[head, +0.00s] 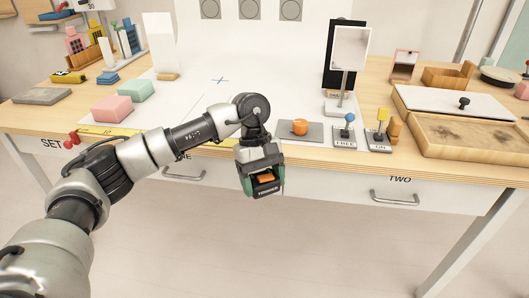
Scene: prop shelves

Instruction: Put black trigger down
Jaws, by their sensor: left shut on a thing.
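My left gripper (264,181) hangs in front of the table's front edge, before the drawer front. It is shut on the black trigger (267,189), a small black block with an orange part on it and white lettering that seems to read TRIGGER. The green-sided fingers stand on both sides of it and hide part of it. The trigger is apart from the tabletop (190,152). My right gripper does not show.
Pink (112,109) and green (136,91) blocks lie left. White surface between is clear.

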